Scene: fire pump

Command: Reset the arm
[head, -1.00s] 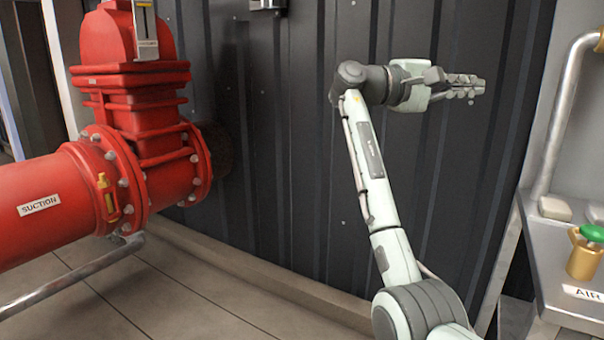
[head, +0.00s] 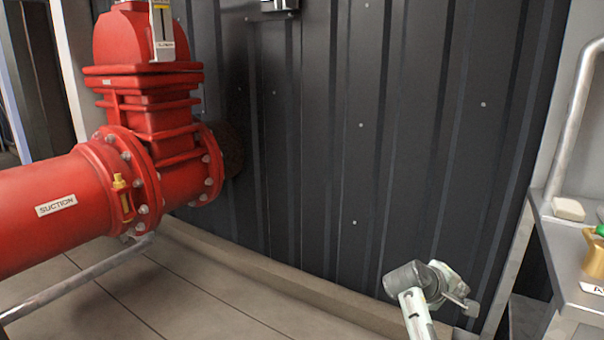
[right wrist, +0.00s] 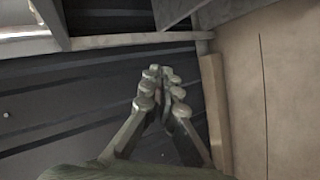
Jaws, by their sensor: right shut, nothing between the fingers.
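My right arm comes up from the bottom right of the head view and is folded low there. My right gripper (head: 466,304) shows small at its end, in front of the lower part of the dark wall. In the right wrist view the right gripper (right wrist: 160,90) is shut, its fingertips together with nothing between them. My left gripper is in neither view.
A dark ribbed wall (head: 330,130) fills the back. A red suction pipe (head: 50,205) with a valve stands at the left. A metal bench (head: 575,255) with a brass and green valve (head: 594,255) is at the right. The tiled floor (head: 180,290) is clear.

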